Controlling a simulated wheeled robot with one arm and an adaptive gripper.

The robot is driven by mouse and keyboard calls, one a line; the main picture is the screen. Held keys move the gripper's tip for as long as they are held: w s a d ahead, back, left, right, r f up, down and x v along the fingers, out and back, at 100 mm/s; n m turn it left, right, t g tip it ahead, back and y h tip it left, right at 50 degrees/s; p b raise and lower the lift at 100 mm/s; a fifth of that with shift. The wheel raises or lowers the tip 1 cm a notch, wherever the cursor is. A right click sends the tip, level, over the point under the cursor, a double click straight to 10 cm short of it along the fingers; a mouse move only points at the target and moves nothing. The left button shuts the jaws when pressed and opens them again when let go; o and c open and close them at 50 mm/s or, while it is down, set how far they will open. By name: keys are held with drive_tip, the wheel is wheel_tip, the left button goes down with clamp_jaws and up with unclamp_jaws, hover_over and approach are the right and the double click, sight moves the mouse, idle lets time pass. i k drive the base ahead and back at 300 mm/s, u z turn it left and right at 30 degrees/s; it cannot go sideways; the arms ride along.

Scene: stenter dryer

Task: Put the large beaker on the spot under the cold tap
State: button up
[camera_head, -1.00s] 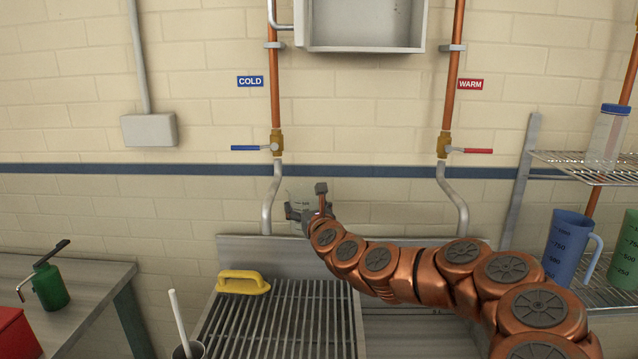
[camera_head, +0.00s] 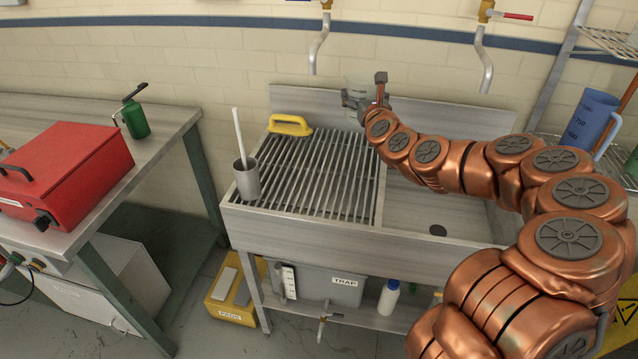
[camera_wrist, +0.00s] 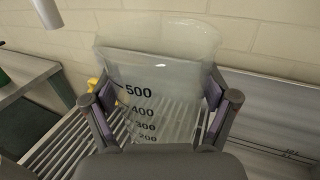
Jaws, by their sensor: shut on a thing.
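My gripper (camera_head: 362,102) is shut on the large beaker (camera_wrist: 158,85), a clear vessel with black marks up to 500. The beaker is roughly upright between the fingers in the wrist view; its lower part is hidden by the gripper. In the head view the beaker (camera_head: 356,88) is small and partly hidden, near the sink's back panel. The cold tap's grey spout (camera_head: 316,48) comes down just left of the beaker, and its blue handle is mostly cut off at the top. Slats of the draining rack (camera_head: 310,175) show below and behind the beaker. No marked spot is distinguishable.
A yellow-handled item (camera_head: 290,125) lies on the rack's back left. A grey cup with a white rod (camera_head: 246,178) stands at its front left. The warm tap's spout (camera_head: 484,60) hangs to the right, over the sink basin (camera_head: 430,205). The rack's middle is clear.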

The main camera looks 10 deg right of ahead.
sight(314, 162)
drive_tip(key=k, duration=0.5)
drive_tip(key=u, duration=1.6)
